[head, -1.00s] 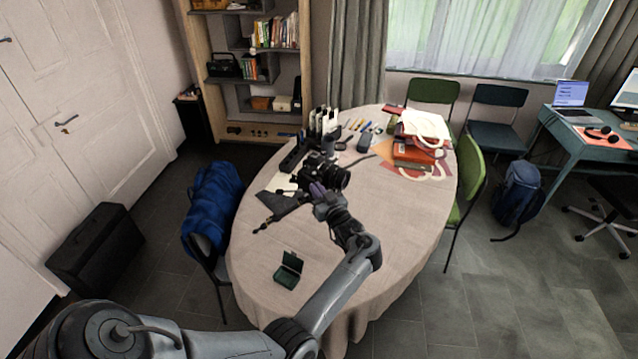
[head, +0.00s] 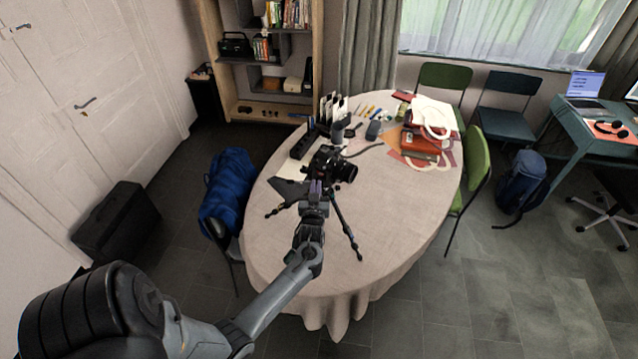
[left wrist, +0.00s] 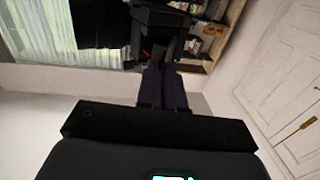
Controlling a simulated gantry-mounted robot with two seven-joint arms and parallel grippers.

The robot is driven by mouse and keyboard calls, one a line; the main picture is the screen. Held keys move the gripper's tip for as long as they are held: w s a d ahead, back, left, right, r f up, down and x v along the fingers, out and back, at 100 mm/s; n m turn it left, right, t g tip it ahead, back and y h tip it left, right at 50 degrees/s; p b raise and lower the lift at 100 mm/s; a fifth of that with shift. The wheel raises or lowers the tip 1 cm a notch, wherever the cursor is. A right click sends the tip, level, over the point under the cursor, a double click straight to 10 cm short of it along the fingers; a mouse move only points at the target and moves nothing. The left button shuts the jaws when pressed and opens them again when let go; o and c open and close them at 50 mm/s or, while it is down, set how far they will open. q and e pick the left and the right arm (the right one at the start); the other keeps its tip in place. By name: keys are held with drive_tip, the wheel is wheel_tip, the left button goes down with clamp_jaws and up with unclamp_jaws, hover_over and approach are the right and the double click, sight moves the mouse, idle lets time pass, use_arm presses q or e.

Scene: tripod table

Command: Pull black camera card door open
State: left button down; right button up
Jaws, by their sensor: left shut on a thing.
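The black camera (head: 335,165) sits on a black tripod (head: 345,225) on the oval table (head: 400,225). Its lens points to the right in the head view. My left gripper (head: 316,187) is at the near side of the camera, its fingers shut together. In the left wrist view the two dark fingers (left wrist: 163,88) run up to a dark part of the camera (left wrist: 158,30). The card door is not clearly distinct there; the fingertips close on a small dark piece at the camera body. My right gripper is out of view.
The table's front right is clear.

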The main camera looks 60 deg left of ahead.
sight(314, 177)
use_arm(q)
drive_tip(key=shift+s+a+f+m+t+h+p, duration=0.1)
drive_tip(key=shift+s+a+m+t+h, duration=0.45)
drive_tip(key=shift+m+t+h, duration=0.8)
drive_tip(key=shift+s+a+r+m+t+h+p, duration=0.1)
drive_tip(key=shift+s+a+m+t+h, duration=0.45)
drive_tip(key=shift+m+t+h, duration=0.75)
drive_tip(key=shift+s+a+f+m+t+h+p, duration=0.1)
drive_tip(key=shift+s+a+m+t+h, duration=0.2)
drive_tip(key=shift+s+m+t+h, duration=1)
drive_tip(key=shift+s+a+m+h+b, duration=0.1)
drive_tip(key=shift+a+m+h+b, duration=0.85)
drive_tip(key=shift+h+b, duration=0.85)
drive_tip(key=shift+a+m+h+b, duration=0.5)
drive_tip(key=shift+m+h+b, duration=0.95)
drive_tip(key=shift+h, duration=0.65)
drive_tip(key=shift+s+a+m+h+b, duration=0.1)
drive_tip(key=shift+a+m+h+b, duration=0.75)
drive_tip(key=shift+h+b, duration=1)
drive_tip(key=shift+d+r+h, duration=0.1)
drive_tip(key=shift+r+h, duration=0.1)
drive_tip(key=shift+h, duration=0.1)
